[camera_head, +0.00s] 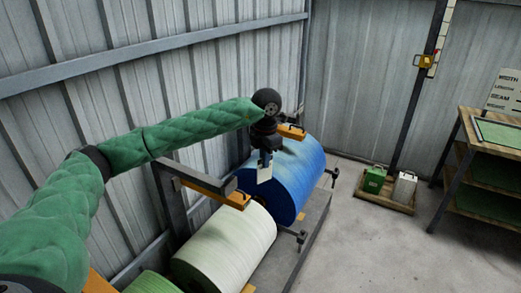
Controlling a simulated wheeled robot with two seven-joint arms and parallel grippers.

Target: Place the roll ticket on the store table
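The roll ticket (264,175) is a small pale card. It hangs upright at the fingertips of my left gripper (265,160), which looks shut on its upper edge. The gripper points down in front of the large blue roll (296,180); whether the card touches the roll I cannot tell. A table with a green top (498,133) and lower shelves stands at the right edge, partly cut off; it may be the store table. My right gripper is not in view.
A white roll (225,248) and a green roll (150,283) lie on the rack in front of the blue one. Orange brackets (232,198) stick out near my arm. A tray (386,199) with a green and a white can stands on the floor.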

